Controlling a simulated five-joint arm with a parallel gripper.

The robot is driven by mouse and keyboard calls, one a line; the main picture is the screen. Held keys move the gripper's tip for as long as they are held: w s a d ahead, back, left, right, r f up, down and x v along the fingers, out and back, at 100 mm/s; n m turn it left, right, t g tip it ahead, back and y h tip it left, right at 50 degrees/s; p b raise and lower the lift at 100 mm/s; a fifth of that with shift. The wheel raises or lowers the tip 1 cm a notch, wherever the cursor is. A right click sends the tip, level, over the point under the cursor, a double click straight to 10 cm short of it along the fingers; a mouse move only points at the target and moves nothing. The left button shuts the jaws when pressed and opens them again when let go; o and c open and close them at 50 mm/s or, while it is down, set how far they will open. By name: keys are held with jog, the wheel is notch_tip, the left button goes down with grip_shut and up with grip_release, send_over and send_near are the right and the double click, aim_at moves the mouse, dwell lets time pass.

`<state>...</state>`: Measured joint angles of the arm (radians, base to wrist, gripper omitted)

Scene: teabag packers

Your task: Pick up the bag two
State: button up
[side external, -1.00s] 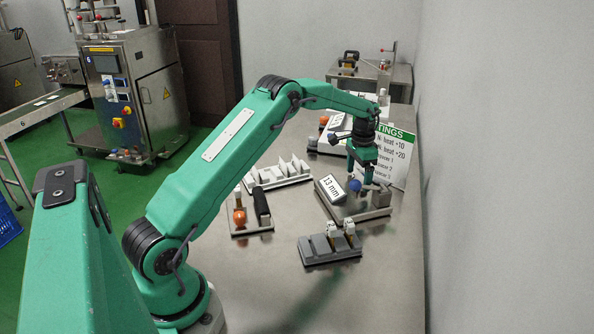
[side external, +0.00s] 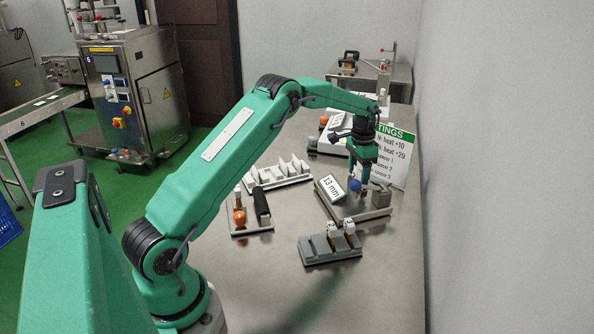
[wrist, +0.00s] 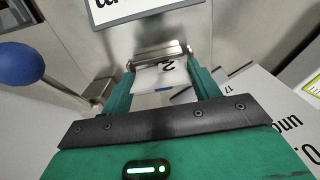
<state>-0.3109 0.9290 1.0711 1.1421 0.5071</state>
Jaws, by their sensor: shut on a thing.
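My gripper (side external: 364,204) points down at the fixture with the "13 mm" display (side external: 333,188) and blue ball knob (side external: 355,186). In the wrist view, my green fingers (wrist: 162,82) are shut on bag two (wrist: 158,76), a small white packet marked with a dark "2" and a short blue strip. The bag lies between the fingertips, in front of a shiny metal bar (wrist: 160,53). In the side view the bag is too small and hidden to make out.
A grey rack (side external: 318,255) with two white-topped pieces stands in front. A white slotted rack (side external: 278,172) and a small tray (side external: 252,229) with an orange bulb are at left. A green-headed sign (side external: 396,165) stands behind my gripper, near the wall. The front tabletop is clear.

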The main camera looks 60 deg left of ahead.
aim_at(359, 170)
notch_tip(359, 170, up, 4)
jog(key=shift+f, duration=0.1)
jog(key=s+d+r, duration=0.2)
jog(key=d+r, duration=0.4)
jog(key=d, duration=0.5)
jog(key=shift+s+d+r, duration=0.2)
jog(key=shift+s+r, duration=0.15)
jog(key=shift+r, duration=0.05)
